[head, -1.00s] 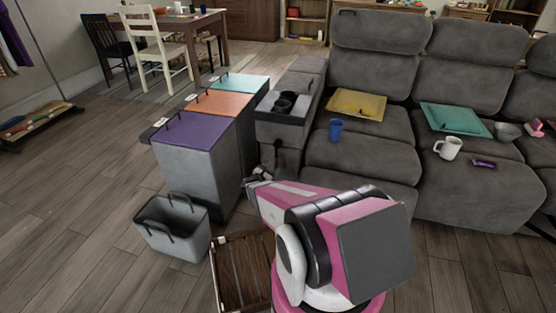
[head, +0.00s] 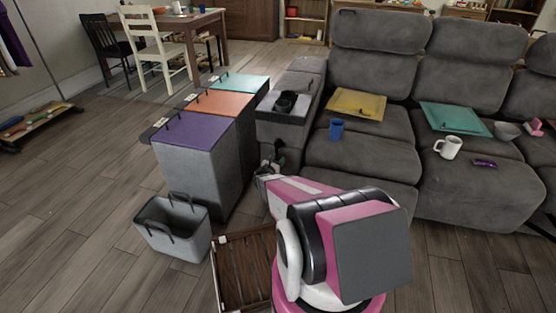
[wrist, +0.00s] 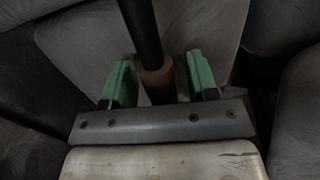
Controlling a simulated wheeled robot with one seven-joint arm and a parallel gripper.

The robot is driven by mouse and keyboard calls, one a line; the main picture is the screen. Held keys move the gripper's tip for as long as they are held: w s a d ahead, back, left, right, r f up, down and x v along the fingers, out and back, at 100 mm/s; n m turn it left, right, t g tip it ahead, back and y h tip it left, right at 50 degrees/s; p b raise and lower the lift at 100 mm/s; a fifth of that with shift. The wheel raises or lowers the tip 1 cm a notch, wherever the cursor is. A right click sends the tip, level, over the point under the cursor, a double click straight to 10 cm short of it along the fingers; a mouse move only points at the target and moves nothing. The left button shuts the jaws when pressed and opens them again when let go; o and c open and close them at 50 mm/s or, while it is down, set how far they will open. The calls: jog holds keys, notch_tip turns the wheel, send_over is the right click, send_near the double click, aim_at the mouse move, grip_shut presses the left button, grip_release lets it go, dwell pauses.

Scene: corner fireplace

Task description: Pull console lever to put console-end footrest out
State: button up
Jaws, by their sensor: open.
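The grey sofa's console (head: 288,112), with dark cup holders on top, stands at the sofa's left end. A black lever (wrist: 140,30) with a brown lower section (wrist: 157,84) shows in the wrist view. It lies between the green fingertips of my gripper (wrist: 160,80), with gaps seen on both sides. My gripper is open. In the head view, my gripper (head: 265,178) is low at the console's front, small and partly hidden by my arm. The console-end footrest (head: 360,163) lies flat against the seat front, not extended.
Bins with purple (head: 195,133), orange (head: 214,102) and teal (head: 240,82) lids stand left of the console. A grey basket (head: 172,228) and a brown slatted crate (head: 243,272) sit on the floor. A blue cup (head: 337,130) and yellow board (head: 356,104) lie on the seat.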

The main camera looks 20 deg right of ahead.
jog(key=shift+w+d, duration=0.35)
grip_shut()
jog(key=shift+s, duration=0.15)
jog(key=s+g+y, duration=0.1)
jog(key=s+a+g+y, duration=0.1)
jog(key=shift+a+r+g, duration=0.15)
jog(key=shift+r+g, duration=0.15)
jog(key=shift+r, duration=0.05)
jog(key=shift+s+a+r+n+g+y, duration=0.3)
jog(key=shift+s+g+y, duration=0.15)
jog(key=shift+g+y, duration=0.15)
jog(key=shift+s+a+r+n+g+y, duration=0.2)
jog(key=shift+s+a+g+y, duration=0.15)
jog(key=shift+g+y, duration=0.2)
jog(key=shift+s, duration=0.1)
